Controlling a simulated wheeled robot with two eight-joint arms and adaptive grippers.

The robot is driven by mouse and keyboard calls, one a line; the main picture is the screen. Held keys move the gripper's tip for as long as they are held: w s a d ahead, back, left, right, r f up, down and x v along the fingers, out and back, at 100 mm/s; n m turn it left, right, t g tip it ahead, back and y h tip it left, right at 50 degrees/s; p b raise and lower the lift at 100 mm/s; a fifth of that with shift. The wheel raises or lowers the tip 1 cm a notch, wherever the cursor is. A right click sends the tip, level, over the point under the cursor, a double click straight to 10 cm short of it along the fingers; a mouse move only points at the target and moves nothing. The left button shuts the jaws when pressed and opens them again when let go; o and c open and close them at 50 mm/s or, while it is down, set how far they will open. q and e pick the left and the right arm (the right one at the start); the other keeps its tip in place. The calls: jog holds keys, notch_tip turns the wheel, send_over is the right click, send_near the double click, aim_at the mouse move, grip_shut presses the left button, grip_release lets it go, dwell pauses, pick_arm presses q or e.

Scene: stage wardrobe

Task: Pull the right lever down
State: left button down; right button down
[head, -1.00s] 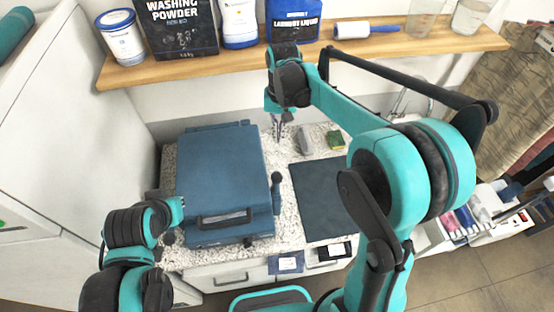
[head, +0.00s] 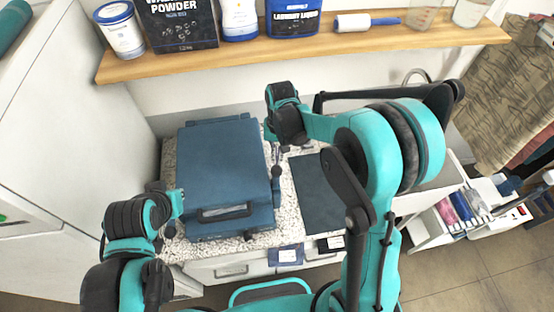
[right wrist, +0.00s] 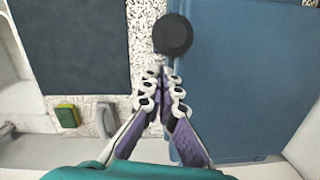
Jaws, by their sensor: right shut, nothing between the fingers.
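The blue case-like machine (head: 222,165) lies on the speckled counter with its front handle (head: 224,212) facing me. The right lever (head: 277,195) is at its right side, with a round black knob (head: 277,172). The knob is also large in the right wrist view (right wrist: 172,35). My right gripper (head: 277,158) is shut and empty, just behind the knob; in the right wrist view its fingertips (right wrist: 161,70) lie close to the knob. Whether they touch it I cannot tell. My left gripper (head: 178,203) is by the machine's left front; its fingers are not clear.
A dark mat (head: 322,195) lies right of the machine. A green and yellow sponge (right wrist: 67,115) and a grey object (right wrist: 106,120) lie on the counter. A wooden shelf (head: 300,52) with laundry products hangs above the back. A white cart stands at the right.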

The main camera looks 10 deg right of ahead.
jog(key=shift+s+a+f, duration=0.1)
jog(key=shift+s, duration=0.65)
jog(key=shift+s, duration=0.1)
